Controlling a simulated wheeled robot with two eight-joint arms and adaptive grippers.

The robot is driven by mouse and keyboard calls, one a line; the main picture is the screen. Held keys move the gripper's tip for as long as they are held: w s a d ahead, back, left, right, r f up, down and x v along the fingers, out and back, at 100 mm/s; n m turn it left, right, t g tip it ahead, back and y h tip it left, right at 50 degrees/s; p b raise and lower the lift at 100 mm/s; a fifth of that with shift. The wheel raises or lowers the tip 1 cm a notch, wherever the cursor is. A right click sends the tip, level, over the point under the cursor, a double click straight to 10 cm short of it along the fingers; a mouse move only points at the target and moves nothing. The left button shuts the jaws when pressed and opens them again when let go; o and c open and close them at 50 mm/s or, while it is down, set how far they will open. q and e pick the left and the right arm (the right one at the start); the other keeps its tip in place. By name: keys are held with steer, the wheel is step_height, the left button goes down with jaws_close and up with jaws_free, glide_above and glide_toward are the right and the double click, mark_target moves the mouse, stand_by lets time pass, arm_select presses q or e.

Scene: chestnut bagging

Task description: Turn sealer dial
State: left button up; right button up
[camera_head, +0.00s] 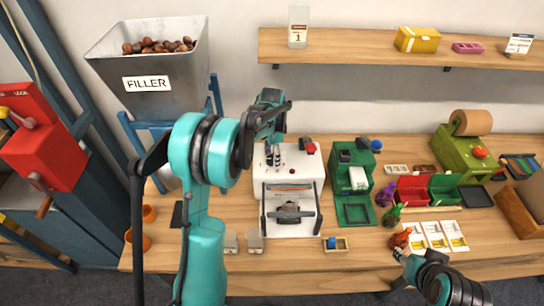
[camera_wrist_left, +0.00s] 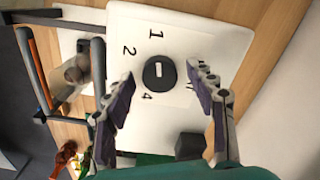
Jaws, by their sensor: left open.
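The sealer (camera_head: 308,169) is a white machine on the table, with a dark sealing frame at its front. Its dial (camera_wrist_left: 159,71) is a round black knob with a white mark, on a white panel with printed numbers around it. My left gripper (camera_head: 273,157) points down over the sealer's top left part. In the left wrist view its open fingers (camera_wrist_left: 159,82) stand on either side of the dial, with gaps visible. The fingers hide part of the numbers. In the head view I cannot make out the dial. My right gripper (camera_head: 402,256) is low at the right, its jaws unclear.
A red-topped button (camera_head: 310,148) sits on the sealer near my left gripper. A green machine (camera_head: 352,185) stands just right of it. A reddish-brown item (camera_head: 399,240) is by my right gripper, beside white-and-yellow cards (camera_head: 433,235). The filler hopper (camera_head: 150,75) holds chestnuts.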

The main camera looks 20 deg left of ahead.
arm_select(q)
steer(key=c, duration=1.2)
steer(key=shift+o, duration=0.2)
steer(key=n, duration=0.4)
steer(key=shift+n, duration=2.9)
